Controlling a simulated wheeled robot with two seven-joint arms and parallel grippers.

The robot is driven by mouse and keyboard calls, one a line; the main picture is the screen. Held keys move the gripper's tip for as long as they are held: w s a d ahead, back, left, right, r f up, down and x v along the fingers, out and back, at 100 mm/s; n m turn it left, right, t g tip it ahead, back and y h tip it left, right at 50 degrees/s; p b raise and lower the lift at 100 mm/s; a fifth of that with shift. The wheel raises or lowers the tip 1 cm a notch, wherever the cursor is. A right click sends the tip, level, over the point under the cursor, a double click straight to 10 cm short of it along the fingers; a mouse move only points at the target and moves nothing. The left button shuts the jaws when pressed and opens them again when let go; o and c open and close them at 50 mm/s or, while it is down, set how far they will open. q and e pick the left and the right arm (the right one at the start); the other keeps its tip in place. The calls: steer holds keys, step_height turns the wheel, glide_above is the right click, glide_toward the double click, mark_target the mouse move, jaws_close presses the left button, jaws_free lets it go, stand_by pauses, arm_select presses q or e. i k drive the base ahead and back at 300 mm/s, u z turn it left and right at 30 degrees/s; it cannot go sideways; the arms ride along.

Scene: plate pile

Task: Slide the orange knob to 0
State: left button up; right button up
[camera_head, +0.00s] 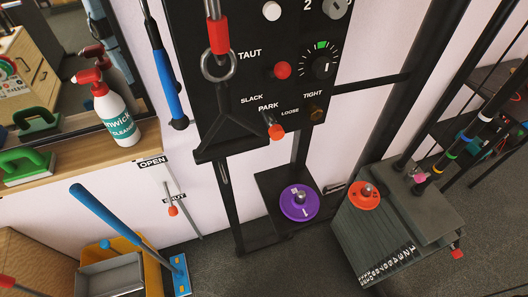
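Several orange or red knobs show, and I cannot tell which one the task names. An orange-tipped pin (276,131) sticks out of the black panel (245,120) beside the words PARK, SLACK and LOOSE. A red ball knob (281,70) is above it. A lever with an orange grip (173,211) is on the white wall below the OPEN label. A small orange-red tip (457,253) sticks out at the right of a grey stack (405,230) with white markings too small to read. I see no clear 0. Neither gripper is in view.
A purple disc (299,203) lies on a black platform, and an orange disc (364,196) is on the grey stack. A spray bottle (117,115) and green brush (25,165) stand on a wooden shelf. A blue-handled broom (115,222) leans near a yellow bin (130,247).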

mark_target(276, 132)
steer(key=z, duration=0.95)
steer(key=k, duration=0.9)
steer(key=u, duration=1)
steer(key=i, duration=0.5)
steer(key=z, duration=0.05)
